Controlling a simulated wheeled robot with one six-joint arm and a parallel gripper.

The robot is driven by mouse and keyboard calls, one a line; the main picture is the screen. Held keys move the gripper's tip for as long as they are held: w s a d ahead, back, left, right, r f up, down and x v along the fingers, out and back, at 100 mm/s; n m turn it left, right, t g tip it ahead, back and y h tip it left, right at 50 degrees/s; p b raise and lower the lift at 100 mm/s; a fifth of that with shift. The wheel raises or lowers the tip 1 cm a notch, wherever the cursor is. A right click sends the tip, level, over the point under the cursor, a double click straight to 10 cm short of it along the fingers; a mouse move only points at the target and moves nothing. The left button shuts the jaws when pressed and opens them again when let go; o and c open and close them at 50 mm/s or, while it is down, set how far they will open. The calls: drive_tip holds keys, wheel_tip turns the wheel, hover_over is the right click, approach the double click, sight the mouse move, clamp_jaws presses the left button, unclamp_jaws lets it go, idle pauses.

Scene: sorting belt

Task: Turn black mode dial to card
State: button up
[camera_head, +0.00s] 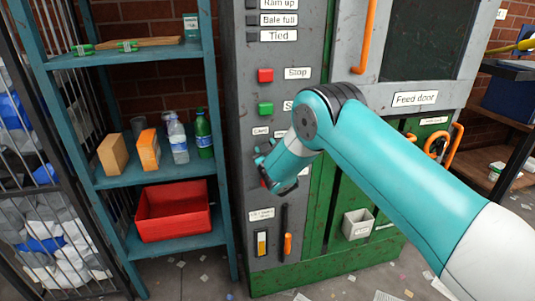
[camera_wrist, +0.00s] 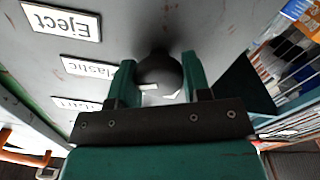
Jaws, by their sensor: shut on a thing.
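The black mode dial (camera_wrist: 160,68) sits on the grey control panel between the two green fingers of my gripper (camera_wrist: 160,82) in the wrist view. The fingers are closed against its sides. Pale marks show at the dial's near edge; I cannot tell which setting it points to. In the head view my gripper (camera_head: 266,160) is against the panel and hides the dial. A "Card" label (camera_head: 261,131) shows just above my gripper. An upside-down label reading "Plastic" (camera_wrist: 88,66) lies left of the dial in the wrist view.
An "Eject" label (camera_wrist: 62,20) is on the panel. A red stop button (camera_head: 265,75) and green button (camera_head: 265,109) sit above my gripper. Left stands a blue shelf (camera_head: 145,52) with bottles, boxes and a red bin (camera_head: 173,212). An orange-handled lever (camera_head: 288,243) is below.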

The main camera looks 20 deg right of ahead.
drive_tip(key=n+b, duration=0.1)
drive_tip(key=n, duration=0.5)
drive_tip(key=shift+a+f, duration=0.1)
drive_tip(key=n, duration=0.6)
drive_tip(key=shift+n, duration=0.3)
drive_tip(key=shift+f, duration=0.1)
drive_tip(key=o, duration=0.9)
drive_tip(key=shift+s, duration=0.15)
drive_tip(key=s+b, duration=1.1)
drive_tip(key=s, duration=0.6)
drive_tip(key=shift+s, duration=0.1)
